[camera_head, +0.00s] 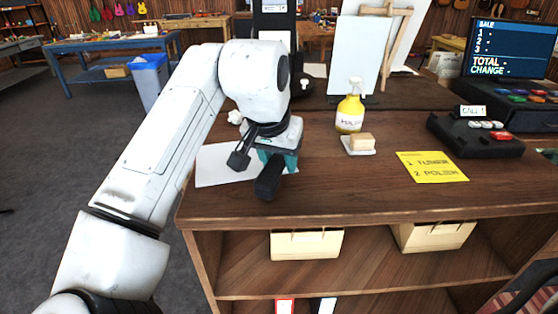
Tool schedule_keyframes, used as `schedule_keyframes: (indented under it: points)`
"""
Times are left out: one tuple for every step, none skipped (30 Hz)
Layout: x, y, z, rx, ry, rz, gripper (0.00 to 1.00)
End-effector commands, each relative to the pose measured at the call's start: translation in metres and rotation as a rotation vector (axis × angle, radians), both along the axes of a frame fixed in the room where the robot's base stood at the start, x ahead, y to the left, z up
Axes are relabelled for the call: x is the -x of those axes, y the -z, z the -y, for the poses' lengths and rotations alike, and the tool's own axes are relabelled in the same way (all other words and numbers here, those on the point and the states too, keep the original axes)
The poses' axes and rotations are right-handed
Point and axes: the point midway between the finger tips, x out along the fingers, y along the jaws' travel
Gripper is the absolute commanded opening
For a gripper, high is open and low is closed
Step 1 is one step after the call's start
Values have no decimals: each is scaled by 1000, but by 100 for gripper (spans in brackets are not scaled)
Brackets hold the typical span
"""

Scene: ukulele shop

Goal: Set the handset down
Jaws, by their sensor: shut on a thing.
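My gripper (254,173) is low over the front left part of the wooden counter (350,198). Its black fingers are shut on a teal thing, which I take to be the handset (291,162). Only small teal parts show between and behind the fingers; the rest is hidden by my gripper. A white sheet (212,168) lies on the counter beside and behind the fingers. I cannot tell whether the handset touches the counter.
A yellow spray bottle (350,113), a tan block on a white pad (359,151), a yellow note (432,167) and a black button box (474,137) stand to the right. A display board (357,55) is behind. Counter between gripper and tan block is clear.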

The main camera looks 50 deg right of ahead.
Motion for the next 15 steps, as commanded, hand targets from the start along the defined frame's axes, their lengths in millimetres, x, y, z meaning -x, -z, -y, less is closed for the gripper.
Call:
schedule_keyframes:
  points:
    - [0, 4, -1, -1, -1, 0, 7]
    - [0, 6, 0, 1, -1, 1, 7]
    - [0, 8, 0, 0, -1, 2, 7]
    - [0, 9, 0, 1, 1, 2, 7]
    - [0, 9, 0, 1, 1, 2, 7]
    - [0, 9, 0, 1, 1, 2, 7]
    - [0, 9, 0, 1, 1, 2, 7]
    - [0, 9, 0, 1, 1, 2, 7]
    - [0, 9, 0, 1, 1, 2, 7]
    - [0, 9, 0, 1, 1, 2, 7]
    - [0, 9, 0, 1, 1, 2, 7]
    - [0, 10, 0, 1, 1, 2, 7]
    - [0, 11, 0, 1, 1, 1, 7]
    - [0, 12, 0, 2, 1, 1, 7]
    - [0, 12, 0, 1, 1, 1, 45]
